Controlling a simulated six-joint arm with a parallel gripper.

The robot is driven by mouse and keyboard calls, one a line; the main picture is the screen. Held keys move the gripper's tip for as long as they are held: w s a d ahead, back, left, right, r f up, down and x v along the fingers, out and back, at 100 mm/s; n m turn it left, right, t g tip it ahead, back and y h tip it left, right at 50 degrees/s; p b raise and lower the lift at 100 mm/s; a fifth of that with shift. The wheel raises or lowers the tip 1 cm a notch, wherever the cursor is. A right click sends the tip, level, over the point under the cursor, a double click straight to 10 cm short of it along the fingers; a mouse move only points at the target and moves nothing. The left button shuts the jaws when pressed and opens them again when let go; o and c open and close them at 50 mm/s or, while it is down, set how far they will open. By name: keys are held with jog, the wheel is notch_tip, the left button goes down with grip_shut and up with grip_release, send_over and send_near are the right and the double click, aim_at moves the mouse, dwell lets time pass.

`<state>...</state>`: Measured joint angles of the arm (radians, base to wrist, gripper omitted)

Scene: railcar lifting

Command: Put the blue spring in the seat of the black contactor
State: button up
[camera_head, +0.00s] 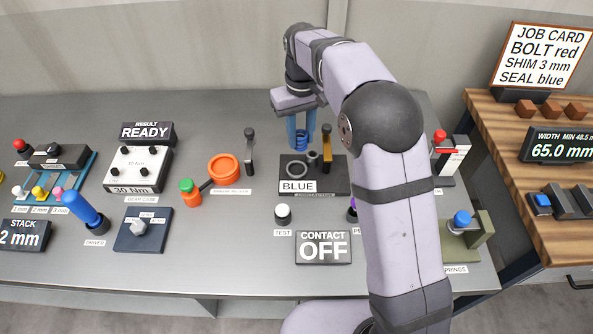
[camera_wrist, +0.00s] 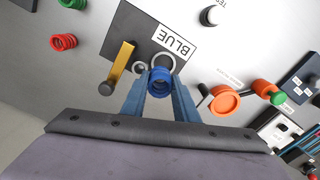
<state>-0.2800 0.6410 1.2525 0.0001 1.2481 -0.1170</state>
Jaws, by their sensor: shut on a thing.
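My gripper (camera_head: 301,143) points down and is shut on the blue spring, which it also holds in the wrist view (camera_wrist: 160,102). The blue spring (camera_head: 300,139) is upright between the fingertips; its coils also show in the wrist view (camera_wrist: 160,84). The black contactor (camera_head: 335,186) is a flat dark plate with a BLUE label and a grey ring seat (camera_head: 289,172). In the wrist view the ring seat (camera_wrist: 163,55) shows just past the spring, partly covered by it. The spring appears above the plate, near the ring; the exact gap is unclear.
A gold lever (camera_head: 327,145) stands on the contactor beside a smaller ring (camera_head: 312,160). A black-knobbed lever (camera_head: 249,148) and an orange dish (camera_head: 223,168) stand to the left. A CONTACT OFF display (camera_head: 323,248) is in front. My arm hides part of the right side.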

jog(key=shift+a, duration=0.55)
jog(key=p, duration=0.3)
send_over(297, 171)
jog(key=shift+f, duration=4.95)
jog(key=shift+f, duration=0.1)
jog(key=o, duration=0.8)
jog(key=shift+f, duration=0.1)
jog(key=shift+c, duration=0.2)
jog(key=shift+o, duration=0.4)
notch_tip(297, 171, up, 12)
jog(key=b, duration=0.2)
jog(key=shift+r+b, duration=0.2)
jog(key=shift+b, duration=0.15)
